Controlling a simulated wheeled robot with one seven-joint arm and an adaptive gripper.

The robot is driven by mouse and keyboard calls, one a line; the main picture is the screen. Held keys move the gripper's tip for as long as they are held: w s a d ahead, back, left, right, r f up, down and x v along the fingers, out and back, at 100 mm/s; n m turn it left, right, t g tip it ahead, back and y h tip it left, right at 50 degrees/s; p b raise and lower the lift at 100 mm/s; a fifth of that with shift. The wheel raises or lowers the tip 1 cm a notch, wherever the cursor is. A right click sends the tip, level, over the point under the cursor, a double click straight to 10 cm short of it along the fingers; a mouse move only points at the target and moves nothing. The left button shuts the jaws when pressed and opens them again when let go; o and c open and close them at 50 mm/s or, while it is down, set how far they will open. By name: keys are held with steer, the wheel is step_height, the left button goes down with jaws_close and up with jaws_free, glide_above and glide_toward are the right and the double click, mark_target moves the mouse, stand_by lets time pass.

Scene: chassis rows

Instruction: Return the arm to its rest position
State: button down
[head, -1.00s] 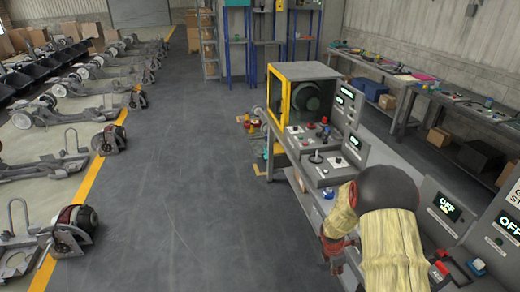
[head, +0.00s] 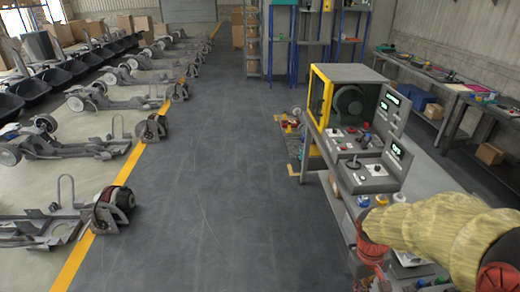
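My arm, in a yellowish cloth sleeve with reddish-orange joints, reaches in from the lower right of the head view, over the near end of the machine bench. The sleeve lies nearly level, with one joint at the right edge and another at its left end. A reddish part of my arm hangs down beside the bench. My gripper's fingers cannot be made out, so I cannot tell whether it is open, shut or holding something.
A machine (head: 350,105) with a yellow-framed window and control panels (head: 366,173) stands left of my arm. Chassis (head: 65,143) line the left side behind a yellow floor line (head: 97,222). The grey aisle (head: 210,170) between is clear. Workbenches (head: 450,88) run along the right wall.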

steer(key=s+a+r+t, duration=0.3)
steer(key=s+a+r, duration=0.1)
steer(key=r, duration=0.5)
steer(key=s+a+r+m+t+y, duration=0.1)
steer(key=s+a+r+t, duration=0.2)
steer(key=a+r, duration=0.4)
step_height(320, 180, up, 3)
steer(key=shift+s+a+r+t+b, duration=0.15)
steer(key=shift+s+t+b, duration=0.15)
steer(key=shift+s+b, duration=0.2)
